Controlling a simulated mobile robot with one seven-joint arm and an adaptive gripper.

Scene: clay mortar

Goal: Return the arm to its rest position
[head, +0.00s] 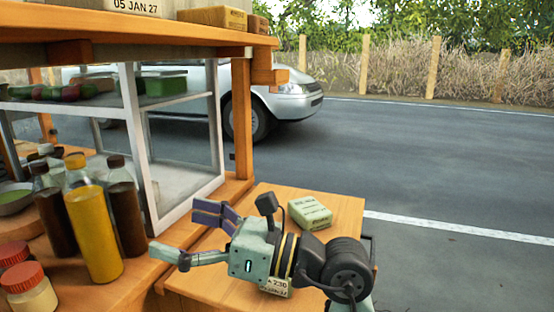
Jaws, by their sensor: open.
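My gripper (178,232) is at the lower middle of the head view, over the wooden side shelf (345,208). Its fingers point left and are spread apart, with nothing seen between them. My arm enters from the lower right, and its dark round joint shows beside the shelf's right edge. A pale green-and-cream box (310,212) lies on the shelf behind my wrist, apart from the fingers. A small label with print shows below my wrist; I cannot tell what it is fixed to.
A yellow bottle (93,232), dark bottles (126,212) and red-lidded jars (30,290) stand left of my gripper. A glass display case (185,150) and wooden post (242,120) rise behind. A road with a silver car (290,98) lies beyond.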

